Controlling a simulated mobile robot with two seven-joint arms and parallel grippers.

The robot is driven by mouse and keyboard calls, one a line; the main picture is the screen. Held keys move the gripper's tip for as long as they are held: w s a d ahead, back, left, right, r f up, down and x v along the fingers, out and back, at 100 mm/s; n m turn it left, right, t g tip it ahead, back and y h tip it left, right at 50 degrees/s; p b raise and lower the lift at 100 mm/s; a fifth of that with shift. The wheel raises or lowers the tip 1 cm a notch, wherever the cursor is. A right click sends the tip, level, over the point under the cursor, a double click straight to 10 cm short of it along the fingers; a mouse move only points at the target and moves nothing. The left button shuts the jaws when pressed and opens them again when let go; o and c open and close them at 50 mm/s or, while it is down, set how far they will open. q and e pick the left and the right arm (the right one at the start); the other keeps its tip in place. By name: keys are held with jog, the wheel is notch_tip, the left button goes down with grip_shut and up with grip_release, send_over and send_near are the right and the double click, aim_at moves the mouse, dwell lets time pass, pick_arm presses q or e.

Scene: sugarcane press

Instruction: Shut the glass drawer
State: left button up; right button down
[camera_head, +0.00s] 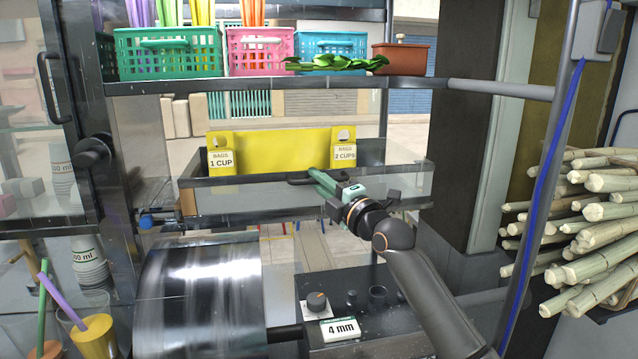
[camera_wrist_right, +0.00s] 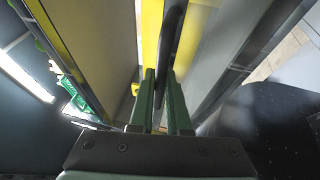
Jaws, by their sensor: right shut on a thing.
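The glass drawer (camera_head: 385,184) is a dark-framed box with a clear front pane, in the middle of the head view. A yellow holder (camera_head: 275,150) with labels "BAGS 1 CUP" and "BAGS 2 CUPS" stands in or behind it. My right gripper (camera_head: 313,175) reaches in from the lower right and is shut on the drawer's dark handle (camera_head: 296,182). In the right wrist view, the green fingers (camera_wrist_right: 162,80) close on the dark handle bar (camera_wrist_right: 172,35). My left gripper is not in view.
A shelf (camera_head: 270,84) above carries coloured baskets (camera_head: 168,54) and a brown pot (camera_head: 401,60). A shiny roller (camera_head: 200,295) and a control panel with a "4 mm" sign (camera_head: 340,329) lie below. Sugarcane stalks (camera_head: 590,225) are stacked at right, behind a metal post (camera_head: 545,190).

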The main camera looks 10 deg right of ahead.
aim_at(307, 175)
jog(key=w+b, duration=0.2)
jog(key=w, duration=0.1)
jog(key=shift+w+b, duration=0.1)
jog(key=shift+b, duration=0.3)
jog(key=shift+r, duration=0.1)
jog(key=c, duration=1.1)
grip_release()
jog(key=shift+w, duration=0.2)
jog(key=shift+c, duration=0.2)
jog(key=shift+o, duration=1.3)
jog(key=shift+f, duration=0.2)
